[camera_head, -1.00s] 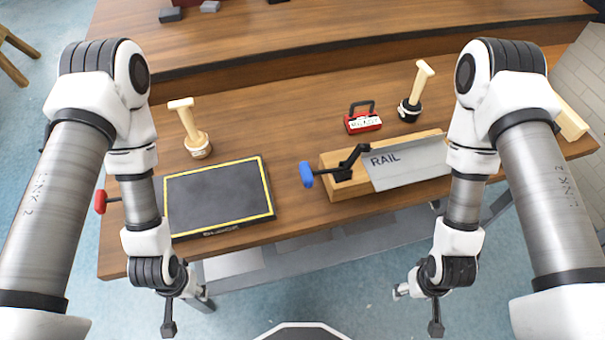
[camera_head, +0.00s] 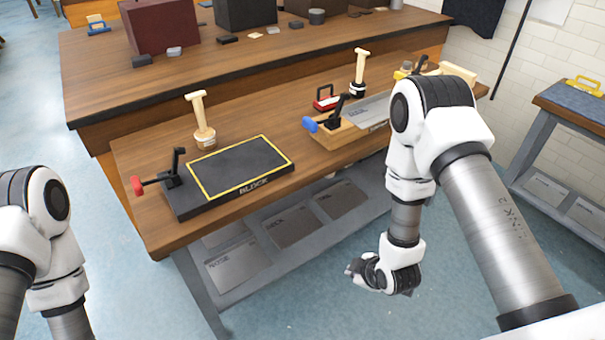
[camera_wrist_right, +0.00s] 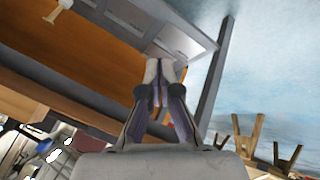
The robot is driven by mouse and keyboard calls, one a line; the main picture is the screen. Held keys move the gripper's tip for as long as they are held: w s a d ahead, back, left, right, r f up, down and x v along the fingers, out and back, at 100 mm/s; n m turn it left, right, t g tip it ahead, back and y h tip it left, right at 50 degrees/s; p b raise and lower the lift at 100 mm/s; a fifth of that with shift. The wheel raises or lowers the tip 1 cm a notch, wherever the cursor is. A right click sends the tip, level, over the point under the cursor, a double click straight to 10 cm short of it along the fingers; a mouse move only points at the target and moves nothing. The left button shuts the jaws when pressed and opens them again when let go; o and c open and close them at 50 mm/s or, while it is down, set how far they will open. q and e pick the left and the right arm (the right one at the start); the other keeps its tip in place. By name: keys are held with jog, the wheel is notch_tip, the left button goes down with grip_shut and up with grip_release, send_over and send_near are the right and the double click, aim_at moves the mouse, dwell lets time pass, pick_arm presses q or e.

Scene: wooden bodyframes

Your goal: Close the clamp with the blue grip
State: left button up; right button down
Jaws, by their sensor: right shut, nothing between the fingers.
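The clamp with the blue grip (camera_head: 310,124) sits at the left end of a wooden block (camera_head: 340,143) on the bench. The grip points left, and a black arm (camera_head: 337,111) sticks up at a tilt beside it. A grey rail plate (camera_head: 368,113) lies on the block, its right part hidden by my right arm. My right gripper (camera_head: 350,270) hangs in front of the bench, low and well apart from the clamp. In the right wrist view its fingers (camera_wrist_right: 158,82) are together with nothing between them. My left arm shows at the left edge, but its gripper is out of view.
A second clamp with a red grip (camera_head: 137,186) is on the black BLOCK board (camera_head: 185,202) at the bench's left. Stamp-like wooden handles (camera_head: 199,115) (camera_head: 360,70) and a red-framed item (camera_head: 327,101) stand behind. A shelf (camera_head: 290,230) lies under the bench. A side table (camera_head: 580,110) stands right.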

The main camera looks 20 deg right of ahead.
jog(key=w+f+n+t+y+b, duration=0.1)
jog(key=w+n+t+b, duration=0.65)
jog(key=w, duration=0.85)
jog(key=w+r+n+t+b, duration=0.1)
jog(key=w+r+n+b, duration=0.1)
jog(key=n, duration=0.2)
jog(key=w+r+n+t+y+b, duration=0.1)
jog(key=w+r+n+b, duration=0.1)
jog(key=w+n+b, duration=0.1)
jog(key=w+d+r+n+t+y+b, duration=0.1)
jog(key=w+r+n+b, duration=0.1)
jog(key=n, duration=0.3)
jog(key=shift+w+d+r+b, duration=0.1)
jog(key=shift+w+r+b, duration=0.1)
jog(key=shift+w+b, duration=0.25)
jog(key=w+r+n+t+y+b, duration=0.2)
jog(key=w+r+n+t+b, duration=0.1)
jog(key=r+n, duration=0.5)
pick_arm(q)
notch_tip(320, 180, down, 23)
pick_arm(e)
jog(key=shift+m, duration=0.25)
jog(key=x, duration=0.9)
jog(key=shift+w+d+f, duration=0.15)
jog(key=shift+w+f, duration=0.1)
pick_arm(q)
jog(key=shift+w, duration=0.1)
